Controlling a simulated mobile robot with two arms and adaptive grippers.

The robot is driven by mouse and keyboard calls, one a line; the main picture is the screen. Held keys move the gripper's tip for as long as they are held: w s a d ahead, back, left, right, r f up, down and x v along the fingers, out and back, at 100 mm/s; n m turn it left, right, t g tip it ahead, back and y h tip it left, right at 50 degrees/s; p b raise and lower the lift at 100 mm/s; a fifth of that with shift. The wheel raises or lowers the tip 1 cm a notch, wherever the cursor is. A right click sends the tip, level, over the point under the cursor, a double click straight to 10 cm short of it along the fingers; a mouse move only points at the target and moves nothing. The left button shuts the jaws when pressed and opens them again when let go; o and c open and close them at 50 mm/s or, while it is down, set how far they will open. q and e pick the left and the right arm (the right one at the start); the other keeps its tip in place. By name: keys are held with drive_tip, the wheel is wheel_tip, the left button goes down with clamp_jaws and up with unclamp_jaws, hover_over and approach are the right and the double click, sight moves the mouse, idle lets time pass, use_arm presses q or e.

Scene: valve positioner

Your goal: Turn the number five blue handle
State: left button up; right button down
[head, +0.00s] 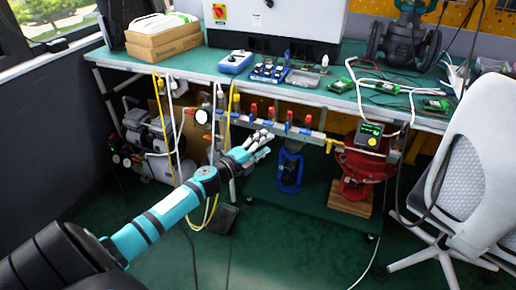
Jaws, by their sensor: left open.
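A horizontal manifold pipe (279,127) runs below the front edge of the workbench, with a row of small handles along it. Several handles look red, such as one (289,116); at least one looks blue (268,123). No numbers can be read, so I cannot tell which handle is number five. My left gripper (263,143) reaches in from the lower left. It is open and empty, just below and in front of the pipe's left-middle part, and it may hide part of it. I cannot tell if it touches the pipe. My right gripper is out of view.
The green workbench (205,66) carries cardboard boxes (165,38), small blue devices and circuit boards with cables. A small display (370,129) and a red valve (362,165) are at the right below it. Hoses hang at left. A grey chair (462,165) stands at right.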

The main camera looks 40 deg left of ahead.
use_arm(q)
drive_tip(key=shift+s+a, duration=0.2)
drive_tip(key=shift+s, duration=1.15)
drive_tip(key=shift+c, duration=0.4)
clamp_jaws()
idle(1.1)
